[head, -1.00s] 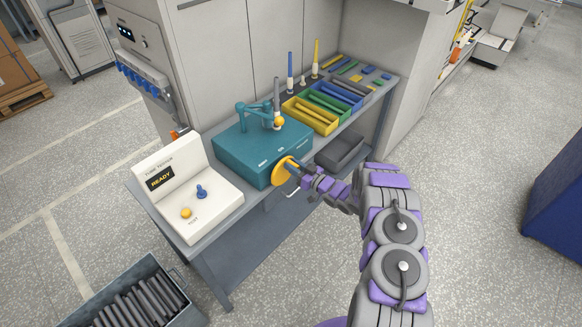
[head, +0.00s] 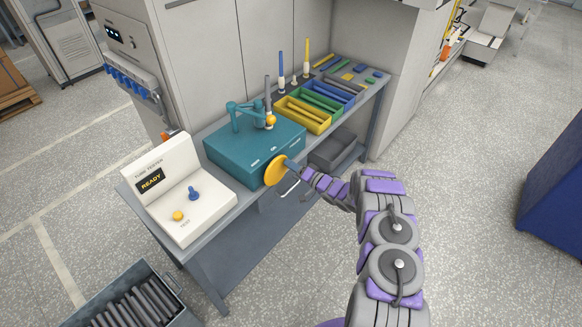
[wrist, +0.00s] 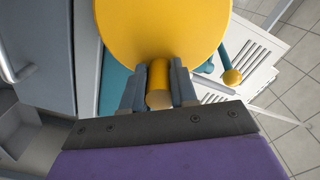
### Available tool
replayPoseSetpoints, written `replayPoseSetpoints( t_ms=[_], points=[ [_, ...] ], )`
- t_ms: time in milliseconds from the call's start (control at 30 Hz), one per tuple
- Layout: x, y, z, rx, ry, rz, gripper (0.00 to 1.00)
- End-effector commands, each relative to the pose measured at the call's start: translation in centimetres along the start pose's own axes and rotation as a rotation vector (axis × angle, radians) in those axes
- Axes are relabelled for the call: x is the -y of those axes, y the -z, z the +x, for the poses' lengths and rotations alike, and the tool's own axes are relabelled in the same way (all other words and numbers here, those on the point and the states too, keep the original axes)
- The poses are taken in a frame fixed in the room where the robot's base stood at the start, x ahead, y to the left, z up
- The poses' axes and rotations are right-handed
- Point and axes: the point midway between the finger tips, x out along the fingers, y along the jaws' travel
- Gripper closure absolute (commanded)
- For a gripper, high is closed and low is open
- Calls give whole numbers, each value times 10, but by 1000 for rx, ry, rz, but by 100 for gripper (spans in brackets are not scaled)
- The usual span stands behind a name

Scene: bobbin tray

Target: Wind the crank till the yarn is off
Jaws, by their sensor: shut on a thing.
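The crank is a yellow disc (head: 275,172) on the front face of a teal box (head: 250,150). In the wrist view, the disc (wrist: 160,28) fills the upper middle, and a short yellow handle (wrist: 159,78) sticks out from it. My gripper (head: 292,165) is at the disc's right side in the head view. In the wrist view, its two dark fingers (wrist: 158,90) are shut on the handle, one on each side. A grey tube (head: 268,100) stands upright on the teal box beside a teal arm and a yellow ball. I cannot make out any yarn.
A white tube tester (head: 155,182) reading READY stands at the left on the grey bench. Yellow, green and blue trays (head: 300,122) hold rods behind the box. A bin (head: 180,318) of grey tubes is on the floor at lower left.

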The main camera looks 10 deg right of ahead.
Motion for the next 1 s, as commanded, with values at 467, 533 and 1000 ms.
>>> replayPoseSetpoints(
  t_ms=[467,533,1000],
  points=[
    [-10,0,-1,-6,-1,196,100],
    [-10,0,-1,-6,-1,205,100],
    [-10,1,-1,-7,-1,211,69]
  ],
)
